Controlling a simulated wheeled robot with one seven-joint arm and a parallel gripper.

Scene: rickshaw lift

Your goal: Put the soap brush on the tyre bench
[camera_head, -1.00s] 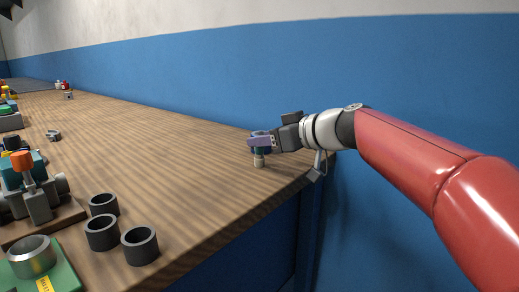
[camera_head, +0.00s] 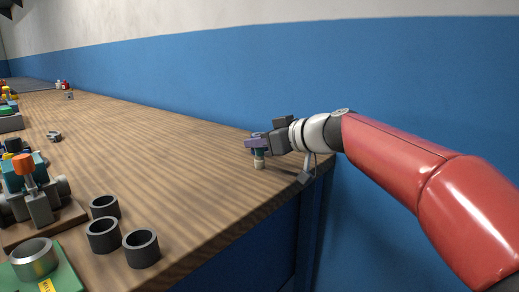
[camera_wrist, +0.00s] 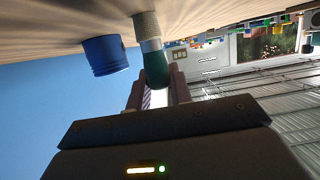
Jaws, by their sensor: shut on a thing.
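My gripper (camera_head: 256,143) is shut on the soap brush (camera_head: 259,164), at the bench's right end near the blue wall. The brush has a green handle, a pale collar and a beige head. It is roughly upright with the beige head down, close to the wooden bench top (camera_head: 170,150); I cannot tell whether it touches. In the wrist view, the brush (camera_wrist: 155,68) rises from between my purple fingers, its beige head against the wood at the top of the picture. I cannot tell whether this bench is the tyre bench.
A blue cup (camera_wrist: 106,54) stands close beside the brush. Several dark open cylinders (camera_head: 141,248) stand at the bench's front edge. A device with an orange cap (camera_head: 25,164) and a green board with a metal ring (camera_head: 60,279) lie left. The middle of the bench is mostly clear.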

